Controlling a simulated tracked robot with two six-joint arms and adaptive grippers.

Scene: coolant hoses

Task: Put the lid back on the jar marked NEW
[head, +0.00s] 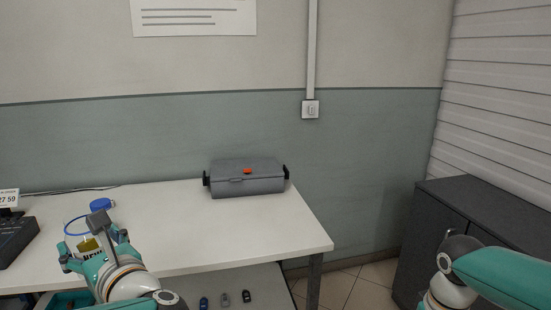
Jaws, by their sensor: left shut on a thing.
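A clear jar (71,240) with a blue ring at its rim stands at the left of the white table. Its top looks open and something yellow shows inside. Its label, partly covered, reads NEW. My left gripper (92,240) is around the jar and looks shut on it. A grey finger crosses the jar's right side. A blue lid (101,204) shows just behind the gripper; what is under it is hidden. My right arm comes in at the lower right, over the floor. Its fingers are not in the picture.
A dark device (14,240) with a display is at the left edge. The table (180,225) is clear between jar and case. Small items lie on a shelf below. A dark cabinet (430,220) stands right.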

